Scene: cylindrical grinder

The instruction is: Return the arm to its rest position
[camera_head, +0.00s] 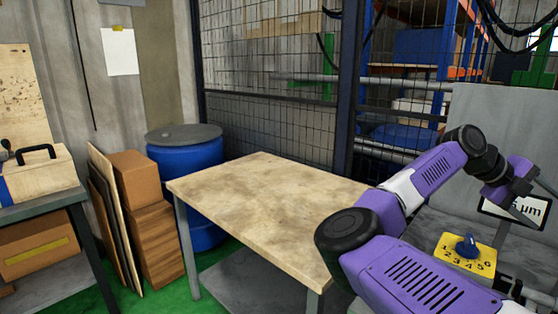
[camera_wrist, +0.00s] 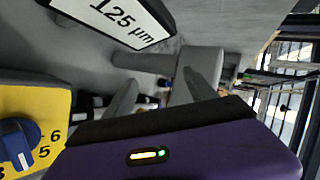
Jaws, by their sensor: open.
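My purple and grey arm reaches in from the lower right in the head view, bent at the elbow, with its end beside a grey machine face. My gripper (camera_head: 535,197) is in front of a white sign reading "µm". In the wrist view my gripper (camera_wrist: 160,90) shows two grey fingers apart, with nothing held between them. The sign (camera_wrist: 118,18) reads "125 µm" there. A yellow dial plate with numbers (camera_head: 465,254) carries a blue knob (camera_head: 467,245); the knob also shows at the left of the wrist view (camera_wrist: 18,142), apart from the fingers.
A bare wooden-topped table (camera_head: 265,205) stands mid-view. Behind it are a blue drum (camera_head: 185,160) and a wire mesh fence (camera_head: 265,80). Cardboard boxes (camera_head: 140,180) and a workbench (camera_head: 45,208) stand left. The grey machine panel (camera_head: 500,115) is close behind my gripper.

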